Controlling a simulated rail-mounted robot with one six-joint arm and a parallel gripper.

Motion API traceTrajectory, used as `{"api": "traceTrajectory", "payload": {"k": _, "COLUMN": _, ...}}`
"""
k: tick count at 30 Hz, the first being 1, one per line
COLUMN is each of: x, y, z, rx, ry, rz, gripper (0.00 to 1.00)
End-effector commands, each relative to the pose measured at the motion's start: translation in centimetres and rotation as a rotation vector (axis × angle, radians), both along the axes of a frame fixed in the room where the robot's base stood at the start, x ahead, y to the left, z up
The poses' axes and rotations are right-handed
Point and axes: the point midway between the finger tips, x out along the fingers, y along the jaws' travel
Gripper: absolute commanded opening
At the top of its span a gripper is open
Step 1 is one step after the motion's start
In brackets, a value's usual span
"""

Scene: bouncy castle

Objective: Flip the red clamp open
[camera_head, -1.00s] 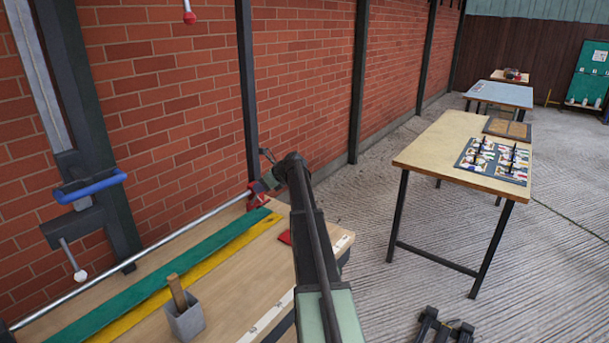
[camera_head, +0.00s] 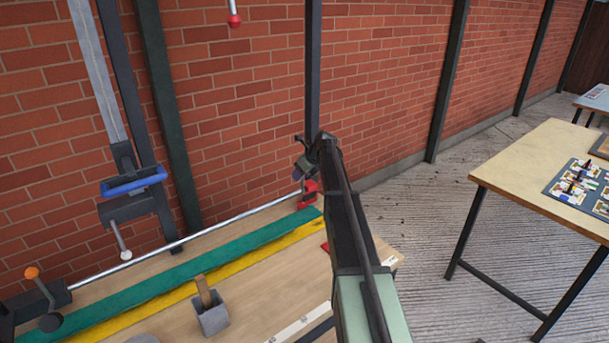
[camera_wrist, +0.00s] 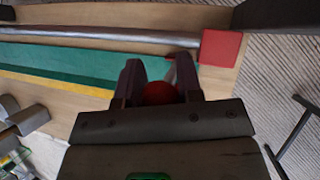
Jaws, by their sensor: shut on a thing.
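The red clamp (camera_head: 308,194) sits at the right end of a long metal pipe (camera_head: 230,225) on the workbench, by the brick wall. In the wrist view its red block (camera_wrist: 220,47) is just beyond my fingers, to the right. My gripper (camera_head: 303,168) is right above the clamp, and it shows in the wrist view (camera_wrist: 158,75). It is shut on a round red knob (camera_wrist: 160,93) between its two dark fingers. A thin reddish stem shows near the right finger, but its join to the clamp is mostly hidden.
Green board (camera_head: 190,260) and yellow board lie along the pipe on the workbench. A grey holder (camera_head: 211,318) stands in front. A blue-handled device (camera_head: 134,182) is on the wall at left. A second table (camera_head: 540,180) stands at right, with clear floor between.

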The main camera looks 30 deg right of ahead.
Motion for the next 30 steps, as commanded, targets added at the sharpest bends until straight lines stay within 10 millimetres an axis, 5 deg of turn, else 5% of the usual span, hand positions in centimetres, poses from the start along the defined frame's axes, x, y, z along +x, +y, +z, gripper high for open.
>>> {"api": "traceTrajectory", "payload": {"k": 11, "x": 0.2, "y": 0.1, "z": 0.0, "rx": 0.000, "ry": -0.002, "rz": 0.001, "gripper": 0.00}}
{"api": "traceTrajectory", "payload": {"k": 12, "x": 0.1, "y": 0.1, "z": 0.0, "rx": 0.001, "ry": -0.002, "rz": 0.001, "gripper": 0.38}}
{"api": "traceTrajectory", "payload": {"k": 16, "x": 0.1, "y": 0.1, "z": 0.0, "rx": 0.001, "ry": -0.002, "rz": 0.001, "gripper": 0.57}}
{"api": "traceTrajectory", "payload": {"k": 25, "x": 0.0, "y": 0.0, "z": 0.2, "rx": 0.001, "ry": -0.001, "rz": 0.000, "gripper": 0.58}}
{"api": "traceTrajectory", "payload": {"k": 30, "x": -0.9, "y": -0.6, "z": 2.5, "rx": 0.001, "ry": -0.001, "rz": -0.001, "gripper": 0.58}}
